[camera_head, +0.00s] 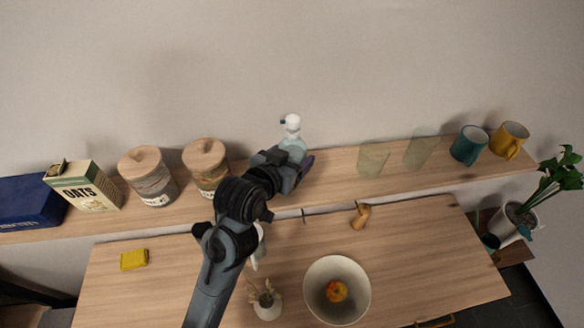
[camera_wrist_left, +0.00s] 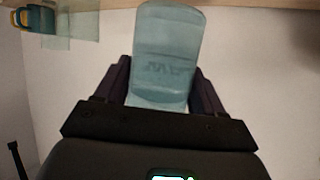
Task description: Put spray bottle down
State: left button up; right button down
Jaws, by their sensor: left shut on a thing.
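The spray bottle (camera_head: 293,140) has a pale teal body and a white spray head with a dark nozzle. My left gripper (camera_head: 298,166) is shut on its body at the wall shelf (camera_head: 330,168), between the jars and the clear glasses. In the left wrist view the bottle's body (camera_wrist_left: 166,58) sits between the two dark fingers (camera_wrist_left: 163,85). The gripper hides the bottle's lower part in the head view, so I cannot tell whether its base touches the shelf. My right gripper is not in view.
On the shelf stand two lidded jars (camera_head: 153,183), an oats box (camera_head: 90,187), two clear glasses (camera_head: 373,161), and a teal mug (camera_head: 468,146) beside a yellow mug (camera_head: 509,140). Below, the table (camera_head: 420,240) bears a bowl (camera_head: 318,308), a vase (camera_head: 267,304) and a yellow sponge (camera_head: 134,260).

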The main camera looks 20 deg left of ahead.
pick_arm(q)
jog(key=shift+f+p, duration=0.3)
jog(key=shift+f, duration=1.65)
jog(key=shift+f, duration=0.15)
jog(key=o, duration=1.2)
jog(key=shift+f, duration=0.1)
jog(key=shift+o, duration=0.2)
